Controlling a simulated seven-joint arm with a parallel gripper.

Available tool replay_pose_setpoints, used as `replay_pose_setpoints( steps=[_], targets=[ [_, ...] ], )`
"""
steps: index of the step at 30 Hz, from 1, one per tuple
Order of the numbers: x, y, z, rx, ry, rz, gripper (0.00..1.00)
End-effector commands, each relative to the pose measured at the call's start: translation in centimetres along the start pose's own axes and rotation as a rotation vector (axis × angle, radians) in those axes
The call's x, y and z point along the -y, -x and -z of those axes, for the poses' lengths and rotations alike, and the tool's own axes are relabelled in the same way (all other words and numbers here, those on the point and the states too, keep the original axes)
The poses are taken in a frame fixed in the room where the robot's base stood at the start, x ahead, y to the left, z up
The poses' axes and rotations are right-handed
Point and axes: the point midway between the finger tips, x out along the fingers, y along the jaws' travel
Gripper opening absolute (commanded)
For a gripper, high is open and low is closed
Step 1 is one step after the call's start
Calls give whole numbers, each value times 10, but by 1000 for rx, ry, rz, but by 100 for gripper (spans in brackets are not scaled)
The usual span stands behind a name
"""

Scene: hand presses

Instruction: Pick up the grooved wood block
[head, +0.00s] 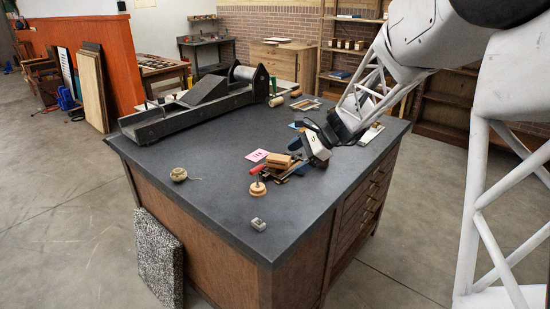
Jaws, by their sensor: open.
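A small orange-brown wood block (279,159) lies in a small cluster on the dark tabletop (220,210); it may be the grooved block, but no groove can be made out at this size. Another brownish piece lies against it. My gripper (293,170) is open, low over the right side of this cluster, with its fingers close to the blocks. Whether the fingers touch anything cannot be told. The gripper body hides part of the cluster's right side.
A red-handled tool (257,170), a round wooden piece (258,188) and a pink card (257,155) lie left of the gripper. A small grey block (258,224) sits near the front edge. A twine ball (179,174) lies left. A large dark press (190,106) fills the back left.

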Motion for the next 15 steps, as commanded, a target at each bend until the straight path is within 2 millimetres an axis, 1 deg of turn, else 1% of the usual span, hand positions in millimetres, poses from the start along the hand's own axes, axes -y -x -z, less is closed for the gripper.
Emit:
replay_pose_setpoints(
  steps=[1, 6, 8, 15],
  targets=[
    [9, -6, 11, 17, -38, 14, 83],
    [41, -22, 42, 80, -168, 68, 83],
    [52, -27, 53, 103, -213, 87, 83],
    [91, -50, 103, 194, -394, 161, 83]
  ],
)
